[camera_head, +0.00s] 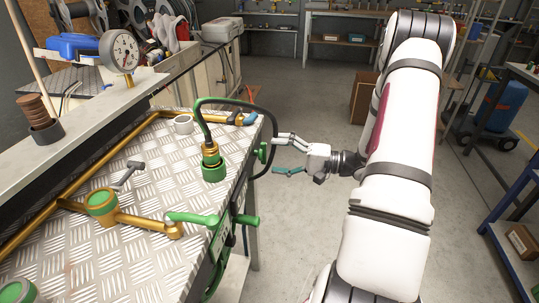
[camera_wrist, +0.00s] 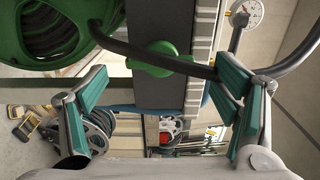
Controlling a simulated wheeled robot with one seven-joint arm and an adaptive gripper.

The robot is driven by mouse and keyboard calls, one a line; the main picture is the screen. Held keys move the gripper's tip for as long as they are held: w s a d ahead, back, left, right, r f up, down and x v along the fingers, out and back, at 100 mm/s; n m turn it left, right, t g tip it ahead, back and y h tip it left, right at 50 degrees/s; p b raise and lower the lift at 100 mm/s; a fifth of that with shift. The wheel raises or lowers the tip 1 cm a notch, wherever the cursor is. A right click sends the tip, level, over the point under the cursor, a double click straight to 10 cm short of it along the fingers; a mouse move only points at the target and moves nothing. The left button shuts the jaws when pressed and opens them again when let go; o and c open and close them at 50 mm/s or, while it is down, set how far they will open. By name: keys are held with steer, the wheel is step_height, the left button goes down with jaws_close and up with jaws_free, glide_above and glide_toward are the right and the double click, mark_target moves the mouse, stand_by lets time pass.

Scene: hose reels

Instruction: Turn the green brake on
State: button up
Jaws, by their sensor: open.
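A green knob (camera_head: 262,152) sits on the side edge of the metal-plated bench. I take it for the green brake, though no label shows. In the wrist view the knob (camera_wrist: 158,60) has broad lobes and lies between and beyond my fingers. My gripper (camera_head: 279,153) is open and empty, to the right of the knob and apart from it. Its teal-padded fingers spread left and right in the wrist view (camera_wrist: 162,82). A dark hose (camera_wrist: 150,58) crosses partly in front of the knob. A green hose reel (camera_wrist: 62,28) is at the upper left, cut off by the frame.
The bench (camera_head: 150,150) carries brass pipes, a green-and-brass fitting (camera_head: 212,162) and a green lever (camera_head: 195,218). A green handle (camera_head: 246,219) sticks out from its side. The dark hose (camera_head: 274,128) loops past the bench edge near my gripper. A gauge (camera_head: 124,52) stands behind.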

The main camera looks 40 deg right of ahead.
mark_target(260, 153)
steer(key=shift+x, duration=1.3)
steer(key=shift+c, duration=0.6)
steer(key=c, duration=1)
steer(key=shift+m+p, duration=2.85)
steer(key=shift+m, duration=6.05)
